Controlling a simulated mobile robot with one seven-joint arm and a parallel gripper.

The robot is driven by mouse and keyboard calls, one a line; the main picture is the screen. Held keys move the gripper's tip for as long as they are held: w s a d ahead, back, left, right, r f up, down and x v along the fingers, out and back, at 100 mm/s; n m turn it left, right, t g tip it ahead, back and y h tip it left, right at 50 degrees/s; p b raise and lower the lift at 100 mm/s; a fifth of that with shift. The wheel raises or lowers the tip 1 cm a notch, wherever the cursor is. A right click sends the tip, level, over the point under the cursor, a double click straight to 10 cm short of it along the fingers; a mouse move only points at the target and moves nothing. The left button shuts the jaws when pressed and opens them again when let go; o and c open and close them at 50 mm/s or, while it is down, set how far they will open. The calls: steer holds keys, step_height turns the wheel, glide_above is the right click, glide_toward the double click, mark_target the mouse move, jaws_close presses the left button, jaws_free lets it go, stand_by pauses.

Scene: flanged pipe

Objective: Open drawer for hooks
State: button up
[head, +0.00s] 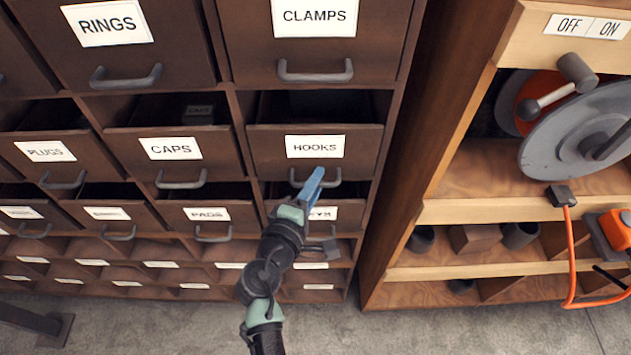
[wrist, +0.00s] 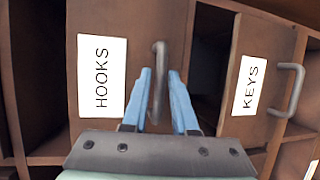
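The hooks drawer (head: 270,150) has a brown front with a white HOOKS label and a grey bar handle. It is in the right column of the cabinet, below CLAMPS; a dark gap shows above its front. In the wrist view the hooks drawer (wrist: 126,20) appears turned sideways. My gripper (head: 317,172) is at this drawer's handle and hides part of it. In the wrist view my gripper's (wrist: 160,72) blue fingers are apart, with the handle (wrist: 158,60) appearing between them. I cannot tell whether either finger touches it.
The keys drawer (wrist: 250,85), with its own handle, is just below. The caps drawer (head: 205,145) is to the left and the clamps drawer (head: 315,45) above. A wooden shelf unit (head: 470,210) with a grey disc and an orange cable stands at the right. Grey floor (head: 180,320) lies in front.

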jaws_close()
stand_by(1.2)
